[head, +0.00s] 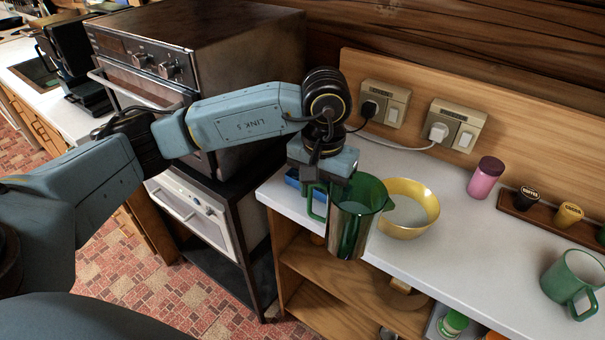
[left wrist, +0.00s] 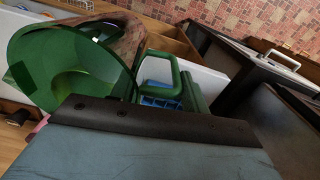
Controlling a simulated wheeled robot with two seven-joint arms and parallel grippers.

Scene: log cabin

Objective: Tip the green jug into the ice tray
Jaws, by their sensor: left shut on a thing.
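My left gripper (head: 318,186) is shut on the handle of the green jug (head: 352,222). The jug is roughly upright, a little tilted, and overlaps the counter's front edge in the head view. Its open mouth also shows in the left wrist view (left wrist: 62,62); I cannot tell what it contains. The blue ice tray (head: 293,181) is on the counter, left of the jug and mostly hidden by my gripper. A bit of the tray shows past the jug handle in the left wrist view (left wrist: 158,102). My right gripper is not in view.
A gold bowl (head: 408,206) stands just right of the jug. A pink cup (head: 486,178), a green mug (head: 570,279) and a wooden rack (head: 545,220) with small pots are farther right. A dark oven (head: 190,50) stands left. Plug sockets (head: 455,125) line the back wall.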

